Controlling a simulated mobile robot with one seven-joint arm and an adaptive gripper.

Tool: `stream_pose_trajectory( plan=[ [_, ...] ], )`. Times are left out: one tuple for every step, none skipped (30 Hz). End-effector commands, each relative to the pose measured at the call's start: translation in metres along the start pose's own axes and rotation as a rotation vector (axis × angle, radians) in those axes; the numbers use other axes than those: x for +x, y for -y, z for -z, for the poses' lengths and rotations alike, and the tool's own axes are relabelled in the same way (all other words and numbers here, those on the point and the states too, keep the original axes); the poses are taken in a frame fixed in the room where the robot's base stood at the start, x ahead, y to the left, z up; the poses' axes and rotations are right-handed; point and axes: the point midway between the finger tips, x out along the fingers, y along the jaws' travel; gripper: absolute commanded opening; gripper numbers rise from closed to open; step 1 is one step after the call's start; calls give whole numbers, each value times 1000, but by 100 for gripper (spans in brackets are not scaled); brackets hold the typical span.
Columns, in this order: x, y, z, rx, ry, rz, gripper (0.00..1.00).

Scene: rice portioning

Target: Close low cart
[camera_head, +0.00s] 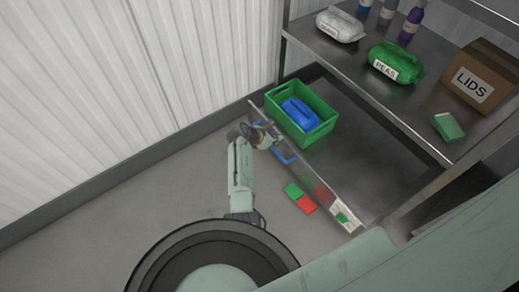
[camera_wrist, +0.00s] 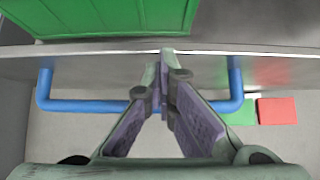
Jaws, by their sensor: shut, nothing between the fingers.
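The low cart is the grey tray with a thin metal front edge (camera_head: 325,191) under the steel shelf; its front edge also shows in the wrist view (camera_wrist: 90,53). It bears a green crate (camera_head: 318,134) with a blue bag (camera_head: 299,114) inside. A blue bar handle (camera_head: 285,156) sits on the cart's front; it spans the wrist view (camera_wrist: 85,106), partly hidden behind my fingers. My gripper (camera_wrist: 166,55) is shut and empty, its tips at the front edge, between the handle's two ends. I cannot tell whether the tips touch. In the head view my gripper (camera_head: 272,143) is beside the handle's left end.
A green and red pad (camera_head: 300,198) lies on the floor before the cart. A white and green label (camera_head: 343,217) is at the cart's right end. The shelf above holds bags, bottles and a LIDS box (camera_head: 478,83). A white ribbed wall (camera_head: 130,80) bounds the left; floor before it is clear.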

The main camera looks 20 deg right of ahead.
Motion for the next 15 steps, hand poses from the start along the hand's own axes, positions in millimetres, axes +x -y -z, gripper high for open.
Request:
stream_pose_trajectory(
  plan=[
    [15,2,-10,6,0,4,0],
    [21,1,-15,6,0,3,0],
    [30,1,-23,6,-1,3,0],
    [36,1,-28,7,-1,3,0],
    [42,1,-34,6,0,3,0],
    [50,1,-42,6,1,2,0],
    [56,1,-47,6,0,3,0],
    [63,2,-53,5,0,3,0],
    [71,1,-60,6,0,2,0],
    [77,1,-66,6,0,2,0],
    [82,1,-71,5,1,1,0],
    [90,1,-78,5,1,2,0],
    [96,1,-83,5,0,2,0],
    [101,1,-88,5,0,2,0],
    [107,1,-94,5,0,2,0]
  ],
)
